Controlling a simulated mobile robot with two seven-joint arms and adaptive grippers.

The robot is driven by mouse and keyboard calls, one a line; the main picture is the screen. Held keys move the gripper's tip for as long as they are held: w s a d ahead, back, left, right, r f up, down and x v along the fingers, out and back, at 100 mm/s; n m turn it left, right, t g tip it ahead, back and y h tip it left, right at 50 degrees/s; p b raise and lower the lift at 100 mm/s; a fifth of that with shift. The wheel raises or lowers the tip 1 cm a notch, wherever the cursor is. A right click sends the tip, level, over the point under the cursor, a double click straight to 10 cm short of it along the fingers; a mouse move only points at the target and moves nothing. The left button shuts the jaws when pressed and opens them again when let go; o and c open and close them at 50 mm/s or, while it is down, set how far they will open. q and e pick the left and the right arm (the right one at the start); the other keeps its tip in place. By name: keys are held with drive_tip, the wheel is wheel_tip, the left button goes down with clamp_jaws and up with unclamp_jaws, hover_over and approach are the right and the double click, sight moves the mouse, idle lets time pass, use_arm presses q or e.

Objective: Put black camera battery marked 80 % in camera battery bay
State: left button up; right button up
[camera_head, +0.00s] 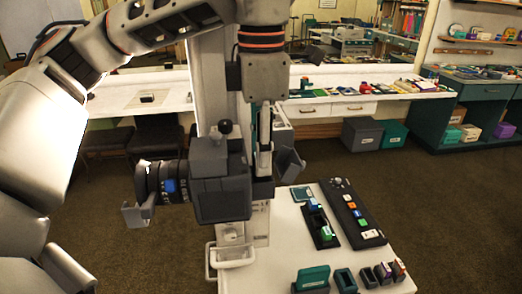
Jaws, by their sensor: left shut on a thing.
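A dark camera (221,190) with a ribbed lens (160,182) pointing left stands in the middle of the view. My left gripper (263,168) points down at the camera's right-hand rear side. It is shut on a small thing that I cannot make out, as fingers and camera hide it. The battery bay cannot be made out. A blue-topped block (326,233) and another blue block (314,205) sit in a black holder (331,241) on the white table, right of the camera. No 80 % mark can be read. My right gripper is not in view.
The white table (283,243) also bears a long black panel (352,212) with coloured buttons, a teal block (312,278) and several small dark blocks (384,273) at the front. A white counter (340,98) runs behind. Carpeted floor lies open to the right.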

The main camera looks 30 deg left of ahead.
use_arm(q)
drive_tip(key=shift+f, duration=0.15)
drive_tip(key=shift+f+b, duration=0.3)
drive_tip(key=shift+f, duration=0.3)
drive_tip(key=o, duration=1.2)
